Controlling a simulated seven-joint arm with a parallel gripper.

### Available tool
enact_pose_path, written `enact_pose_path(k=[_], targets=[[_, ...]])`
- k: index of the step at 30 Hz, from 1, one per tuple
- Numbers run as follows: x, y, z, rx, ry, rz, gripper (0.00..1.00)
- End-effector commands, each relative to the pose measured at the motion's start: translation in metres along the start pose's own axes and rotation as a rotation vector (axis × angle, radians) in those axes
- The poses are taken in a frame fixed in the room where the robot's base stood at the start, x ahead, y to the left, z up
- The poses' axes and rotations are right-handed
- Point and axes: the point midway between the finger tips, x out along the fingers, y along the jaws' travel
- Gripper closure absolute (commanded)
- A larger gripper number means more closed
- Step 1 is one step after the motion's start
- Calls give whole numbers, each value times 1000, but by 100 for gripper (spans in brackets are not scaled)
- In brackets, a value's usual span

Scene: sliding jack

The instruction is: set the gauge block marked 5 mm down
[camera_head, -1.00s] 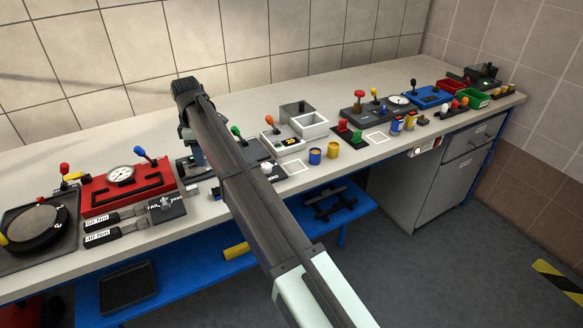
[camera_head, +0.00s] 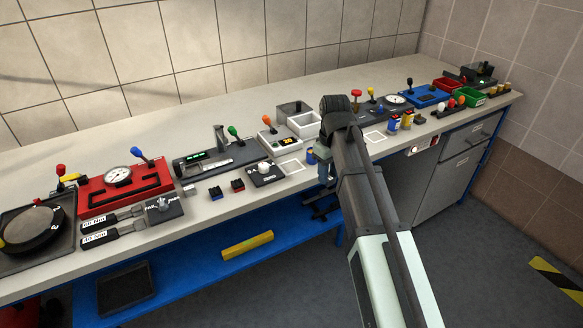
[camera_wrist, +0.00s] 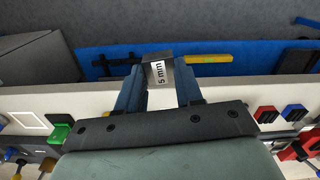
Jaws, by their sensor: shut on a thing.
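The gauge block marked 5 mm (camera_wrist: 159,73) is a small grey metal block with a white label, seen in the wrist view. My gripper (camera_wrist: 159,86) is shut on it, with one blue finger on each side. The block itself is hidden there.
The bench (camera_head: 125,175) carries several fixtures. A black plate with a white knob (camera_head: 265,172) and small red and blue blocks (camera_head: 237,186) stand to the left. The blue lower shelf (camera_head: 190,262) holds a yellow bar (camera_head: 247,245).

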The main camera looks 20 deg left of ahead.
Motion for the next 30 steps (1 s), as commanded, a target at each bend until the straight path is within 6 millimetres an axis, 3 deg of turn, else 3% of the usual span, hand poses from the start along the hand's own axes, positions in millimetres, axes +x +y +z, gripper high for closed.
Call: enact_pose_path(k=[1,6,18,24,30], targets=[[1,11,17,32,1,0,100],[2,40,53,112,4,1,100],[2,74,96,202,8,3,100],[-2,92,105,213,12,5,100],[-11,89,74,104,13,8,100]])
